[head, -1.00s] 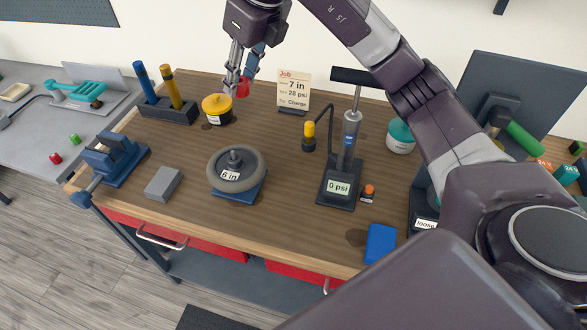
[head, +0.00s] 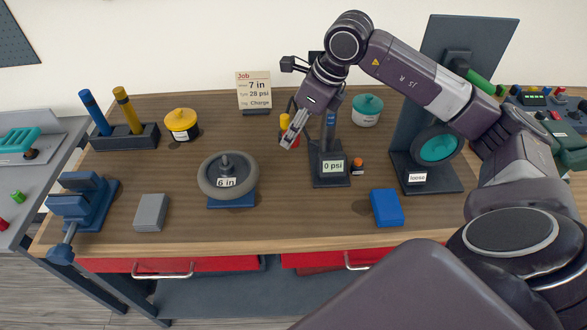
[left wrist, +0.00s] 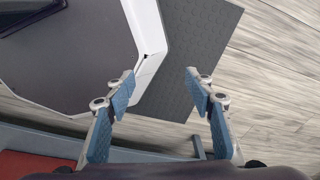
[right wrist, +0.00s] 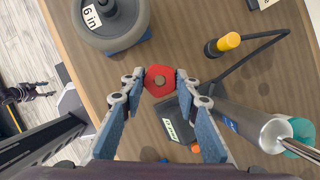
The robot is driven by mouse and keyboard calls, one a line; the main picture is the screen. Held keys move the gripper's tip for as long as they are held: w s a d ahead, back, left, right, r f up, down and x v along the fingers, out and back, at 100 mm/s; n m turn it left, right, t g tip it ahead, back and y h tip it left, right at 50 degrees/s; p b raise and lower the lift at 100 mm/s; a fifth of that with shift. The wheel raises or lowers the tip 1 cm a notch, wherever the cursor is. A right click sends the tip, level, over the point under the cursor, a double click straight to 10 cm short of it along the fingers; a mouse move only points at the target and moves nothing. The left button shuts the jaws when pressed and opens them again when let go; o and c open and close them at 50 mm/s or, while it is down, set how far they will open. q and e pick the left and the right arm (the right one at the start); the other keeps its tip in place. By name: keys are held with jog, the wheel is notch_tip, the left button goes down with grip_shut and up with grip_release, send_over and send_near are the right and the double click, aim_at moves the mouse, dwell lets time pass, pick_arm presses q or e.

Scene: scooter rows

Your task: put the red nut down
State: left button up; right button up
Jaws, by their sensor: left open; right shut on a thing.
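My left gripper (left wrist: 160,78) is open and empty in the left wrist view, above the floor and a dark mat (left wrist: 195,45). It is not seen in the head view.
A wheel (head: 228,175) marked 6 in sits on a blue stand. A grey block (head: 151,212), blue box (head: 386,207), yellow pot (head: 181,124), teal pot (head: 366,110) and blue vise (head: 83,200) stand around. The front middle of the bench is clear.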

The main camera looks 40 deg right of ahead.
notch_tip(320, 180, down, 8)
jog(key=shift+a+f+p, duration=0.1)
jog(key=shift+a+p, duration=0.05)
jog(key=shift+p, duration=0.55)
notch_tip(320, 180, down, 4)
jog(key=shift+f+p, duration=0.25)
jog(key=shift+p, duration=0.25)
pick_arm(q)
jog(key=r, duration=0.1)
jog(key=w+a+r, duration=0.1)
jog(key=shift+w+a+r, duration=0.15)
jog(key=shift+w+r, duration=0.05)
jog(key=shift+r, duration=0.15)
jog(key=shift+f, duration=0.1)
pick_arm(e)
jog(key=shift+f, duration=0.2)
jog(key=o, duration=1)
pick_arm(q)
jog(key=shift+s+f, duration=0.1)
jog(key=shift+s, duration=0.1)
pick_arm(e)
jog(key=shift+r, duration=0.15)
